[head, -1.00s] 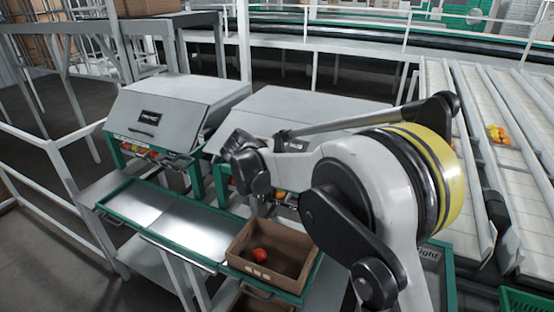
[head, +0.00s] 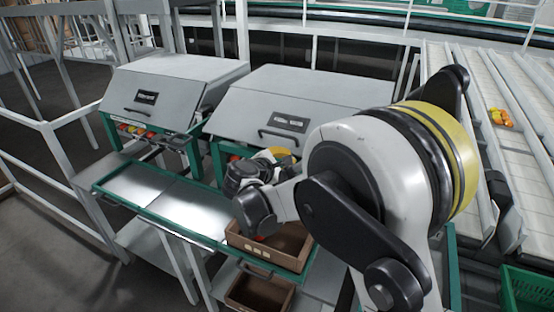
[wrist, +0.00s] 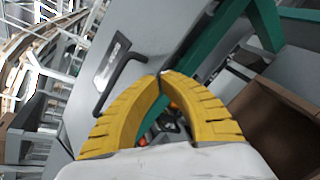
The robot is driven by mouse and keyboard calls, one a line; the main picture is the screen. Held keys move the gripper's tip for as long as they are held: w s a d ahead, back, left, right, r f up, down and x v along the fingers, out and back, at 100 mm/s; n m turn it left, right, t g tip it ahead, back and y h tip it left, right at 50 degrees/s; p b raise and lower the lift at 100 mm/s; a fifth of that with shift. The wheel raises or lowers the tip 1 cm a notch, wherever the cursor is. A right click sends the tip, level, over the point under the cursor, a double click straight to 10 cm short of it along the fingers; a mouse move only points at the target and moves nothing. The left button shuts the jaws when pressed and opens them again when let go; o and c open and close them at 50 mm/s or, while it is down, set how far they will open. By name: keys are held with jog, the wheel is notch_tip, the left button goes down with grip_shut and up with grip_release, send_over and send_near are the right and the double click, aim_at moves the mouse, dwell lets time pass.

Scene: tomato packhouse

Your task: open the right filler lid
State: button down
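The right filler lid (head: 290,92) is a sloping grey panel in the head view, lying closed on its green-framed filler. It has a dark label (head: 288,122) and a black bar handle (head: 278,135) near its lower edge. The handle (wrist: 122,78) also shows in the wrist view, left of the yellow fingers. My gripper (wrist: 161,77) has its two curved fingertips together, with nothing seen between them. The tips appear close to the handle's upper end; I cannot tell whether they touch it. In the head view my wrist partly hides the gripper, below the lid.
The left filler (head: 165,85) stands beside it with its lid closed. A steel shelf with a green rim (head: 150,203) runs in front. A brown box (head: 290,245) sits on its right end, under my wrist. A roller conveyor (head: 455,100) lies to the right.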

jog(key=s+a+f+n+t+b, duration=0.2)
jog(key=s+a+f+n+t, duration=0.3)
jog(key=n, duration=0.4)
jog(key=w+d+r+b, duration=0.1)
jog(key=w+r+b, duration=0.2)
jog(key=w, duration=0.6)
jog(key=shift+d+r+g+h+b, duration=0.2)
jog(key=shift+g+h+b, duration=0.1)
jog(key=shift+g+b, duration=0.1)
jog(key=shift+s+r+p, duration=0.2)
jog(key=shift+r+p, duration=0.25)
jog(key=shift+p, duration=0.15)
